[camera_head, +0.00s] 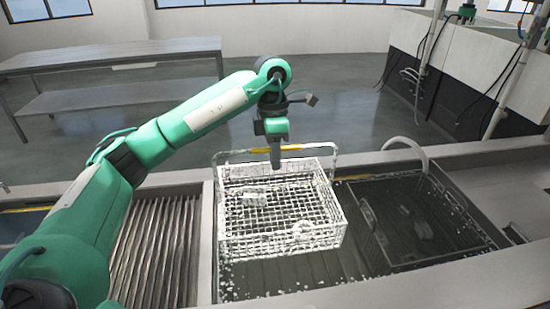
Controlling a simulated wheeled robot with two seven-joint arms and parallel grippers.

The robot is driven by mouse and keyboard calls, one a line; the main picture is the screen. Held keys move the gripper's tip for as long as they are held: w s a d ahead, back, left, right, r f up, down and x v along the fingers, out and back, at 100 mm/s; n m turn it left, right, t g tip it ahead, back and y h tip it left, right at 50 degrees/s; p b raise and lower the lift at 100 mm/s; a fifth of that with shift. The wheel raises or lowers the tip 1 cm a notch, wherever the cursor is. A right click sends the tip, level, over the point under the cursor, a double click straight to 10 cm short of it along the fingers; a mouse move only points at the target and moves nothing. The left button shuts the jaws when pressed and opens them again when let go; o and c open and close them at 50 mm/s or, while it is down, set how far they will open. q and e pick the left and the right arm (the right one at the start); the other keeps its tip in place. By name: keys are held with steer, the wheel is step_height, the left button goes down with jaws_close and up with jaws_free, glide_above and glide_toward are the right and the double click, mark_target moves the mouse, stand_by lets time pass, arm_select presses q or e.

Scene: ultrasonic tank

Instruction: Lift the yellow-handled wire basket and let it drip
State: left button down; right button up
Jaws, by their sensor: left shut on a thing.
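The white wire basket (282,243) is in the middle of the view, over the left part of the water tank. Its tall bail has a yellow handle (304,147) at the top. My left gripper (275,157) points down at the bail and is shut on the yellow handle near its middle. The basket looks about level, with a few small pale parts (303,228) inside. Whether its bottom is clear of the water is hard to tell. My right gripper is not in view.
A second, dark basket (420,215) sits in the tank at the right, with a pale curved hose (408,146) behind it. A ribbed drainboard (158,250) lies left of the tank. A metal bench (110,60) stands at the back left.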

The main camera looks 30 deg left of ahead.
arm_select(q)
step_height(320, 180, up, 4)
steer(key=shift+f+p, duration=0.2)
steer(key=shift+p, duration=0.95)
steer(key=shift+r+p, duration=0.5)
steer(key=shift+r, duration=0.2)
steer(key=shift+a, duration=0.1)
